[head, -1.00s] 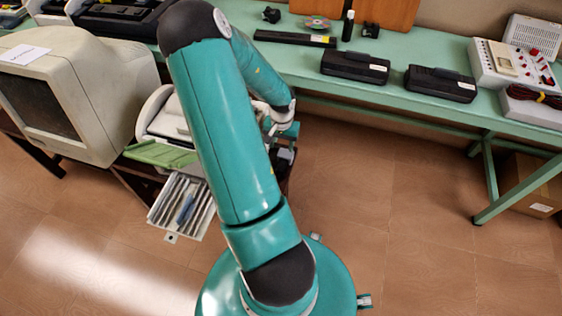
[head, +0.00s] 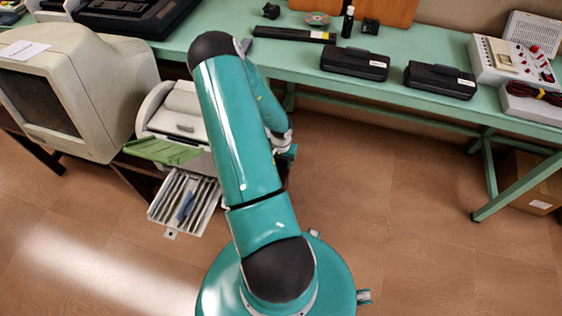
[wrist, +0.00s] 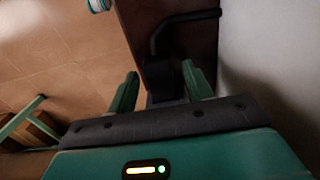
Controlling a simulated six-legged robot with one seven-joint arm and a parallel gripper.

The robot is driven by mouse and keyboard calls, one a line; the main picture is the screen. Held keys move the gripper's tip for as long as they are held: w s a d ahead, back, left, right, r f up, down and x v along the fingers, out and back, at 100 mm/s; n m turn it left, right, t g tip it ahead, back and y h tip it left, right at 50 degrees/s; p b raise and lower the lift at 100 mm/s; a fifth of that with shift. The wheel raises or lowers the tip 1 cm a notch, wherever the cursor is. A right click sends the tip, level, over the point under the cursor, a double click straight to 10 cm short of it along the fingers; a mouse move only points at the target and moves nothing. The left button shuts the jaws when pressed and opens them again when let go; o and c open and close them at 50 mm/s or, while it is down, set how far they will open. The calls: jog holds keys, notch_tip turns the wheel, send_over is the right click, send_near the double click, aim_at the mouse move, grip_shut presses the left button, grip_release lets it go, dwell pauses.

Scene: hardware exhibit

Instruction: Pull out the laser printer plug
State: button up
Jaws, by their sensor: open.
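The laser printer (head: 178,112) is the off-white machine with a green tray on the left, partly behind my arm. In the wrist view its pale side (wrist: 262,65) appears to fill the right. A black plug (wrist: 160,80) with a thick, bent black cable (wrist: 157,42) shows there, and the cable turns right at the top. My gripper (wrist: 158,72) is open, with one green finger on each side of the plug as seen from the wrist. I cannot tell whether the fingers touch it. In the head view my arm hides the plug and most of the gripper.
An old monitor (head: 75,90) stands left of the printer. An open drawer (head: 205,207) with a blue item juts out in front. A green bench (head: 300,62) with black cases and an instrument (head: 512,62) runs along the back.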

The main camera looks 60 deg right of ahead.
grip_shut()
jog(key=shift+s+a, duration=0.15)
jog(key=shift+a, duration=0.7)
jog(key=shift+s+a, duration=0.1)
jog(key=shift+a, duration=0.75)
jog(key=shift+c, duration=0.2)
grip_release()
jog(key=shift+a, duration=0.15)
jog(key=shift+o, duration=0.2)
jog(key=shift+r, duration=0.1)
notch_tip(320, 180, up, 14)
